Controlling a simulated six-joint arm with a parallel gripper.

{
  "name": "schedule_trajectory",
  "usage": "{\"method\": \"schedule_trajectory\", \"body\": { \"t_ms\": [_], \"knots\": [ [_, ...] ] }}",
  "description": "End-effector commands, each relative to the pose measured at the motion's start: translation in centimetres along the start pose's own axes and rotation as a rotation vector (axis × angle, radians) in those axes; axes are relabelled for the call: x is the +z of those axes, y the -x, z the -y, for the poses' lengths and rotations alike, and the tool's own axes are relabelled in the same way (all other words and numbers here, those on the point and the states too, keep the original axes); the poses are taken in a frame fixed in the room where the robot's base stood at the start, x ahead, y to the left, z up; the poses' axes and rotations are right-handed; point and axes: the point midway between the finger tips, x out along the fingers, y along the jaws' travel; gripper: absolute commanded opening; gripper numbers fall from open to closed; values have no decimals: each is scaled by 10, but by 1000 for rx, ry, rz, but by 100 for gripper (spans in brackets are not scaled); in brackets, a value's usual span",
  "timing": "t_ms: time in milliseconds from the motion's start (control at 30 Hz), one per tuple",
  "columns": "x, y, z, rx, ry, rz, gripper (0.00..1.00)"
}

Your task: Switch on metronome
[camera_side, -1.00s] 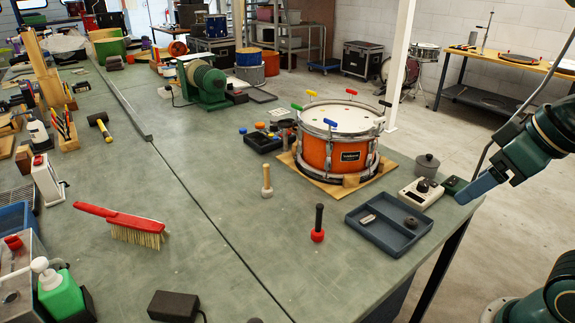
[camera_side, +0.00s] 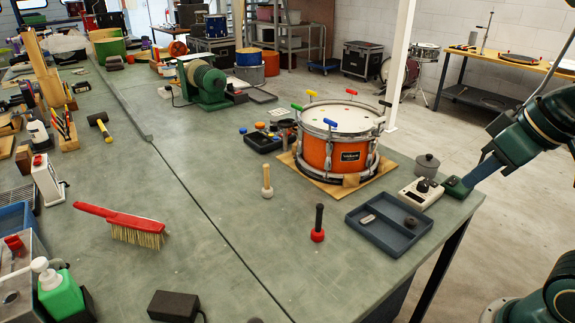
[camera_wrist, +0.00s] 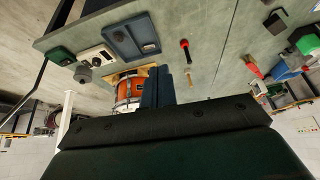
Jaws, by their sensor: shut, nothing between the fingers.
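A cream box with a dark round knob (camera_side: 420,193) stands near the bench's right edge; it also shows in the wrist view (camera_wrist: 96,56). A small green box (camera_side: 456,187) sits just right of it, and in the wrist view (camera_wrist: 60,55). I cannot tell for sure which of the two is the metronome, nor any switch position. My gripper (camera_side: 467,182), with blue fingers, is shut and empty. In the side view its tips overlap the green box's upper right; contact cannot be told. In the wrist view the fingers (camera_wrist: 157,70) point toward the bench, right of both boxes.
A blue-grey tray (camera_side: 362,229) with small parts lies in front of the cream box. A grey lidded pot (camera_side: 426,166) stands behind it. An orange snare drum (camera_side: 335,155) is on a wooden board to the left. A red-ended mallet (camera_side: 318,233) stands left of the tray.

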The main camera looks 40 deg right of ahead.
Motion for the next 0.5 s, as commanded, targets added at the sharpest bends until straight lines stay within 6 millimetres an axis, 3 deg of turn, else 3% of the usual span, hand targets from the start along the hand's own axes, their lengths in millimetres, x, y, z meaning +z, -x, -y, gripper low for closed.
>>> {"method": "schedule_trajectory", "body": {
  "t_ms": [500],
  "knots": [
    [-70,-15,-36,62,-331,82,0]
  ]
}}
